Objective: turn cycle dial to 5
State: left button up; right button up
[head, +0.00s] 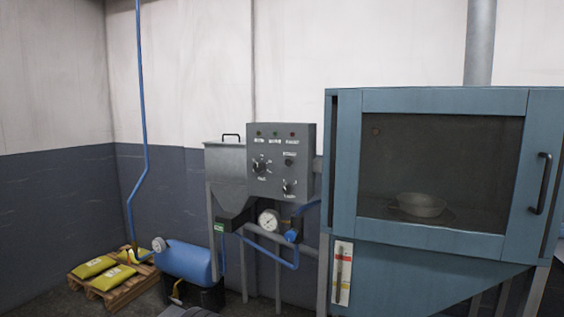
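A grey control box (303,137) hangs beside the blue cabinet. It carries a larger dial (261,166) at the left with marks around it, and a smaller dial (289,187) at the lower right. A small dark knob or button (289,161) sits above the smaller dial. The lettering is too small to read, so I cannot tell which one is the cycle dial or what number it points to. Neither of my grippers shows in the head view.
A blue cabinet (430,240) with a closed glass door and black handle (540,184) holds a pan (421,205). A grey hopper (226,158), a gauge (269,221) and a blue tank (186,261) stand left. Yellow bags (94,267) lie on a pallet (128,292).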

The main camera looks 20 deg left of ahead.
aim_at(259, 167)
jog(key=u, duration=0.5)
jog(key=k, duration=0.6)
jog(key=u, duration=1)
jog(key=i, duration=1.25)
jog(key=z, duration=0.6)
